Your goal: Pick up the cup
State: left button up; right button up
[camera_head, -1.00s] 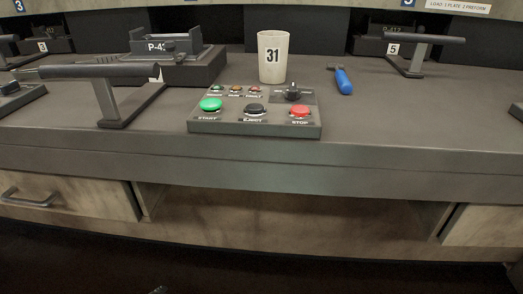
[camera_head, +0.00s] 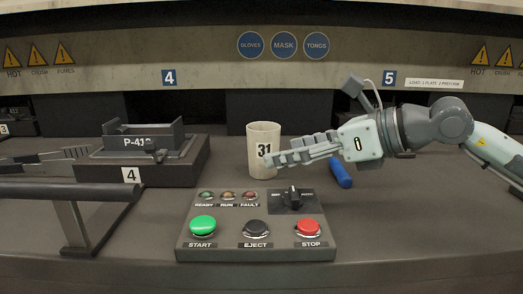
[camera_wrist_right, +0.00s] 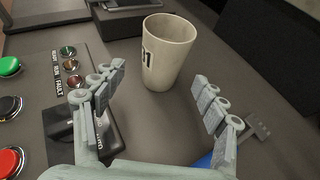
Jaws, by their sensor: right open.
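The cup (camera_head: 262,140) is off-white, tapered and marked 31. It stands upright on the workbench behind the button panel. My right gripper (camera_head: 285,156) reaches in from the right, its fingers in front of the cup's lower right side. In the right wrist view the gripper (camera_wrist_right: 160,82) is open and empty, with fingers spread wide. The cup (camera_wrist_right: 170,52) stands just ahead, beyond the space between the fingertips; I see no finger closed on it. My left gripper is not in view.
The button panel (camera_head: 256,243) is in front of the cup. A blue-handled tool (camera_head: 341,175) lies below my right gripper. A P-41 fixture (camera_head: 140,170) stands left, with a dark handle bar (camera_head: 65,190) nearer. Bench between cup and fixture is clear.

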aim_at(277, 150)
jog(key=x, duration=0.4)
jog(key=shift+w+a+p, duration=0.25)
jog(key=shift+w+p, duration=0.05)
jog(key=shift+p, duration=0.1)
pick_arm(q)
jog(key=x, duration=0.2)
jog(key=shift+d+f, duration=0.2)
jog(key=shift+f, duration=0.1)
pick_arm(e)
jog(key=shift+c, duration=0.2)
jog(key=shift+r, duration=0.1)
jog(key=c, duration=1.3)
jog(key=shift+c, duration=0.2)
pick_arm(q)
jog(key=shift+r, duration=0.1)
pick_arm(e)
jog(key=shift+r, duration=0.1)
